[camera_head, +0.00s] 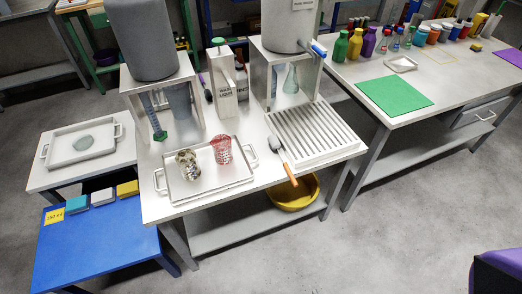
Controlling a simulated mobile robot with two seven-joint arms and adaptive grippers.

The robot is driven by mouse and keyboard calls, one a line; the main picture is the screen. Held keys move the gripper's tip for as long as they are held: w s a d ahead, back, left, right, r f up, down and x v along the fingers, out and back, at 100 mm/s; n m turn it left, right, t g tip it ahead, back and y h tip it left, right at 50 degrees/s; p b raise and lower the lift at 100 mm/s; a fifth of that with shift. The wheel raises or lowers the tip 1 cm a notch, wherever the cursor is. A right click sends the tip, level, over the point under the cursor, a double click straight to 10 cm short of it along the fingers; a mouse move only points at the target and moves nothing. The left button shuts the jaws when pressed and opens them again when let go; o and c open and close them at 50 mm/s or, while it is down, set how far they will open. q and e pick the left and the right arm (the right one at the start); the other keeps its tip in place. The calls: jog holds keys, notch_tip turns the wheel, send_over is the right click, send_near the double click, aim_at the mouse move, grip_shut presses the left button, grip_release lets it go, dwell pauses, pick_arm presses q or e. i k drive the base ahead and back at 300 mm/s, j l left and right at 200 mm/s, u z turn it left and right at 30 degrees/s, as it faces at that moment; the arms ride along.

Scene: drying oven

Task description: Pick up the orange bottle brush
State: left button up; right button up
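The orange bottle brush (290,174) lies on the middle steel table. Its grey head (276,143) rests between the metal tray and the ribbed drainboard, and its orange handle points toward the viewer and reaches past the table's front edge. Neither of my grippers is in view, and nothing is touching the brush.
A metal tray (203,193) holding a jar of small objects and a red mesh cup stands left of the brush. The ribbed drainboard (322,150) lies right of it. A yellow basin (291,203) sits below on the lower shelf.

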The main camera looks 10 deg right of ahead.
aim_at(273, 140)
jog(key=l+u, duration=0.2)
jog(key=u, duration=0.2)
jog(key=l+u, duration=0.25)
jog(key=u, duration=0.15)
jog(key=l+u, duration=0.25)
jog(key=u, duration=0.15)
jog(key=l+u, duration=0.1)
jog(key=l, duration=0.25)
jog(key=k+l+u, duration=0.15)
jog(key=l, duration=0.2)
jog(key=k+l+u, duration=0.1)
jog(key=l, duration=0.25)
jog(key=k+l, duration=0.1)
jog(key=l, duration=0.2)
jog(key=k+l, duration=0.1)
jog(key=l, duration=0.2)
